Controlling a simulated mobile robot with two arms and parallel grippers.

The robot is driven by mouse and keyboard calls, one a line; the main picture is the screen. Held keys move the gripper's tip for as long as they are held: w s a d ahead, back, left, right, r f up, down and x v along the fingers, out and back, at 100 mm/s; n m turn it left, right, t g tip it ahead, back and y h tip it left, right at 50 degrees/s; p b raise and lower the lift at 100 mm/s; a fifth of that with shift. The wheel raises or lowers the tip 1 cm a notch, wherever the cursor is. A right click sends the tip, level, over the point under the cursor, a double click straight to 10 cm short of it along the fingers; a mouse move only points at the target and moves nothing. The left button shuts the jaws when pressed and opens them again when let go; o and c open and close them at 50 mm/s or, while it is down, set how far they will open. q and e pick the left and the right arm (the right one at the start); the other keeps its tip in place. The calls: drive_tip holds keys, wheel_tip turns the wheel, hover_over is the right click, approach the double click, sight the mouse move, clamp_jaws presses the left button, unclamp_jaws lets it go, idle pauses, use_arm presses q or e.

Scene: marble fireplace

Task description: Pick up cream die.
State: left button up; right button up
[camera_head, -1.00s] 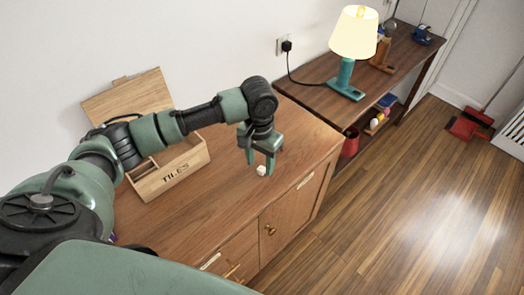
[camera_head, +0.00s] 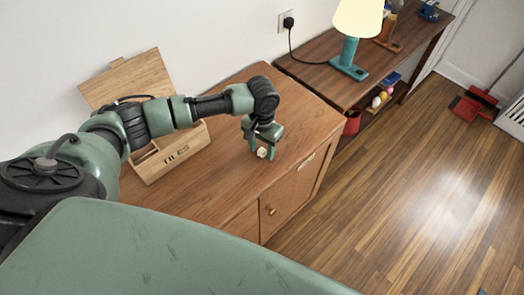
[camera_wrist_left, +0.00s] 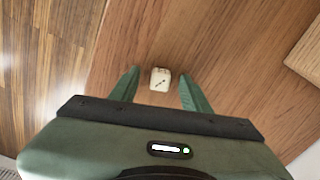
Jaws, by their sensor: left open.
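The cream die (camera_head: 262,152) lies on the wooden cabinet top (camera_head: 215,185), near its front edge. It also shows in the left wrist view (camera_wrist_left: 160,79), with dark pips on its faces. My left gripper (camera_head: 262,147) points down over the die. In the left wrist view its two green fingers (camera_wrist_left: 158,85) are spread, one to each side of the die, with a gap on both sides. The gripper is open and holds nothing. My right gripper is in neither view.
An open wooden box marked TILES (camera_head: 175,157) stands on the cabinet left of the die, partly behind my left arm. A lower shelf table (camera_head: 310,72) with a teal lamp (camera_head: 350,55) stands to the right. The cabinet top around the die is clear.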

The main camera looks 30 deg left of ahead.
sight(262, 150)
use_arm(q)
drive_tip(key=c, duration=0.7)
clamp_jaws()
drive_tip(key=shift+r, duration=0.3)
wheel_tip(262, 150, up, 19)
drive_tip(key=b, duration=0.2)
drive_tip(key=shift+r, duration=0.2)
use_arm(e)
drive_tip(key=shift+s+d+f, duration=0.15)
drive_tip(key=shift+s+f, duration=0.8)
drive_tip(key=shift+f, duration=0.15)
